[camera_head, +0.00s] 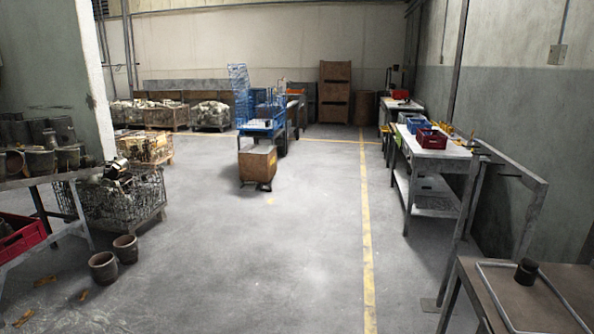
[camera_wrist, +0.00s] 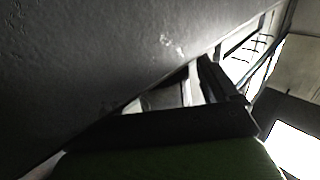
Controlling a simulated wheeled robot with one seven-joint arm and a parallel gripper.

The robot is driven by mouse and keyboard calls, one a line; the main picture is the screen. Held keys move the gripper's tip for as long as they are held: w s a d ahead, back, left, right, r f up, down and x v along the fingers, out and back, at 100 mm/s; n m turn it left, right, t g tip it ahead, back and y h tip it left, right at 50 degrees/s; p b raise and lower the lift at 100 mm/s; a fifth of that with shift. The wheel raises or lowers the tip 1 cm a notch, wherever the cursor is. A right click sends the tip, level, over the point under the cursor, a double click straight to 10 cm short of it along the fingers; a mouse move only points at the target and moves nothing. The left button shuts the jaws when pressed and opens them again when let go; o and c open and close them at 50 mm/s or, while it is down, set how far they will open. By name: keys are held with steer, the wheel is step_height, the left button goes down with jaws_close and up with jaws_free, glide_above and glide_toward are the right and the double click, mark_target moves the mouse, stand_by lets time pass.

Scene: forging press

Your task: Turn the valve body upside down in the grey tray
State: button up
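A small dark cylindrical piece (camera_head: 526,271), which looks like the valve body, stands near the back of a shallow grey tray (camera_head: 497,298) on a brown-topped table at the lower right of the head view. At this size I cannot tell which end of it is up. My gripper does not show in the head view. In the wrist view a dark bar and a green surface fill the lower part and look like parts of my gripper (camera_wrist: 190,122). Its fingertips cannot be made out clearly, and neither the valve body nor the tray can be recognised there.
The brown table (camera_head: 575,283) is cut off by the picture's right edge. A workbench with a red bin (camera_head: 431,139) stands behind it along the right wall. Wire crates (camera_head: 120,196), pots (camera_head: 103,267) and a blue cart (camera_head: 262,128) stand further left.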

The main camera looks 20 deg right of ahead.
steer(key=shift+r, duration=0.15)
steer(key=c, duration=1)
steer(key=shift+o, duration=0.2)
step_height(320, 180, up, 8)
steer(key=p, duration=0.9)
step_height(320, 180, up, 9)
steer(key=p, duration=0.9)
